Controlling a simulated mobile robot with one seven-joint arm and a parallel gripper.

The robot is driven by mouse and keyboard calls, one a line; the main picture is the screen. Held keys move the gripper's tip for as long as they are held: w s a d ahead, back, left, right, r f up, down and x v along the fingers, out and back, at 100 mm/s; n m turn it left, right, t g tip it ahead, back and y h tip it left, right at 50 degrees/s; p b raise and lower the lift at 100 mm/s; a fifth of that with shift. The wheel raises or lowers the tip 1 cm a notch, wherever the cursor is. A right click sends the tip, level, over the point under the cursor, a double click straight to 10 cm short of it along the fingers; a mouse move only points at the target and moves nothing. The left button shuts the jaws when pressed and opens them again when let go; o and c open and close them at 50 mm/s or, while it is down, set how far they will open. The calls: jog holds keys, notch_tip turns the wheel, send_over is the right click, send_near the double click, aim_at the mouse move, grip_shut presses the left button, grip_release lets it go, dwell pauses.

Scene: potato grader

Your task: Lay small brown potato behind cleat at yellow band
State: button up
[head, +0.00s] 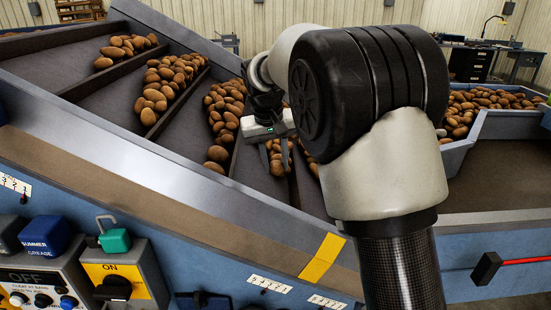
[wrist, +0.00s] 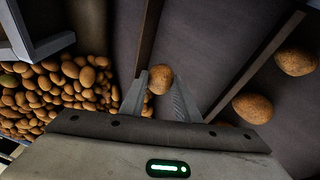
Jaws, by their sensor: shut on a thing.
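My gripper (wrist: 160,95) is shut on a small brown potato (wrist: 160,77), which sits between the fingertips in the wrist view. In the head view my gripper (head: 276,162) hangs over the sloping belt, fingers down, with brown showing between them. A dark cleat (wrist: 149,35) runs up to the left fingertip in the wrist view; I cannot tell whether the potato touches it or the belt. The yellow band (head: 323,258) is on the belt's near side frame, below and right of my gripper in the head view. My arm hides part of the belt there.
Cleats such as this one (head: 178,103) hold rows of potatoes on the belt (head: 105,125). Two loose potatoes (wrist: 253,108) lie right of my gripper in the wrist view. A potato heap (wrist: 55,95) lies left. A control box (head: 125,275) stands at front left.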

jog(key=shift+f+b, duration=2.4)
jog(key=shift+f, duration=2.25)
jog(key=o, duration=1.1)
jog(key=shift+r, duration=0.1)
jog(key=p+v, duration=0.3)
jog(key=v, duration=1.3)
jog(key=s+d+r+t+y, duration=0.1)
jog(key=s+d+r, duration=0.1)
jog(key=s+d, duration=0.4)
jog(key=s+d+r, duration=0.1)
jog(key=s+d, duration=0.3)
jog(key=s, duration=0.4)
jog(key=s+d+f+m+t, duration=0.15)
jog(key=s+f, duration=0.25)
jog(key=s, duration=0.4)
jog(key=s+d+f, duration=0.3)
jog(key=s, duration=0.5)
jog(key=r+p, duration=1.2)
jog(key=shift+w+a+p, duration=0.1)
jog(key=shift+w+p, duration=0.2)
jog(key=shift+w, duration=0.1)
